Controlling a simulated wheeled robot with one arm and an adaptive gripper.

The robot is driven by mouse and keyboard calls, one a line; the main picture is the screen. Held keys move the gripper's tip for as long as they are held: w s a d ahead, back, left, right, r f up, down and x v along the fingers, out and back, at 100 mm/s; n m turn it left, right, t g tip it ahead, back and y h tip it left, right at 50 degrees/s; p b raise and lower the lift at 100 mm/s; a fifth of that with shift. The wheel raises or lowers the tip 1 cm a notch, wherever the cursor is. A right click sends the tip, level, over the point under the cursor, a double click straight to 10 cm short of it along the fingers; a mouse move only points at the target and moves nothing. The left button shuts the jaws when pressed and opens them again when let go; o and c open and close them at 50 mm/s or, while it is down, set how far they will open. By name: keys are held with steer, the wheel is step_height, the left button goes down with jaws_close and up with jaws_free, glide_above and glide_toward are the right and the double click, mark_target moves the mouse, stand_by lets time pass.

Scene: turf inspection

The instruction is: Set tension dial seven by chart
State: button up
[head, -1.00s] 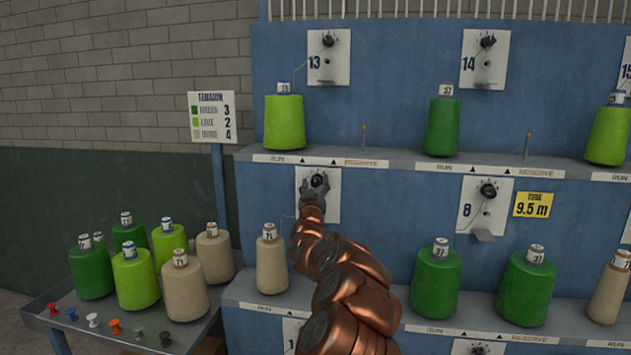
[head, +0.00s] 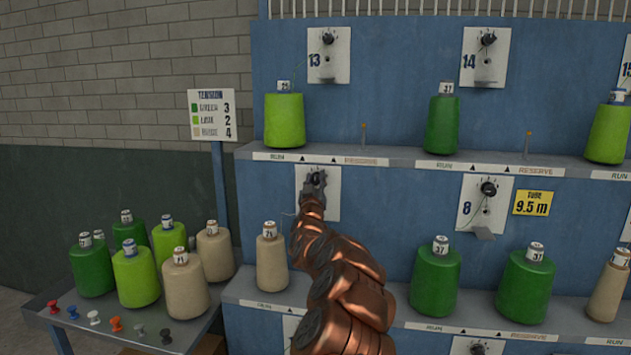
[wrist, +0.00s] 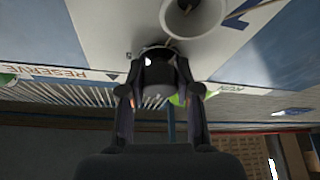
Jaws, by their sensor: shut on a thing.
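The tension chart (head: 212,115) stands on a post at the left. It reads green 3, lime 2 and a beige row 4. A white dial plate (head: 332,207) is on the blue frame behind my arm, above a beige cone (head: 271,262) on the lower shelf. My gripper (head: 315,187) is at this plate. The wrist view shows its two fingers shut on the dark dial knob (wrist: 156,72), one on each side. The dial's scale and pointer setting are hidden or too small to read.
Plates 13 (head: 329,55), 14 (head: 486,57) and 8 (head: 484,204) carry other dials. A shelf ledge (head: 400,160) with cones runs just above my gripper. A side table (head: 190,335) holds several cones and coloured pegs. A yellow tube label (head: 533,203) reads 9.5 m.

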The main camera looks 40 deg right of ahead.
jaws_close()
steer(key=shift+f+m+b, duration=0.1)
steer(key=shift+m+b, duration=0.25)
steer(key=shift+m, duration=0.05)
steer(key=m+g+h+b, duration=0.1)
steer(key=m, duration=0.1)
steer(key=shift+m+b, duration=0.3)
steer(key=shift+b, duration=0.05)
steer(key=m+g+h+b, duration=0.1)
steer(key=m, duration=0.2)
steer(key=shift+g, duration=0.4)
steer(key=shift+m+g+h+b, duration=0.5)
steer(key=shift+m+g, duration=0.7)
steer(key=shift+m, duration=1.5)
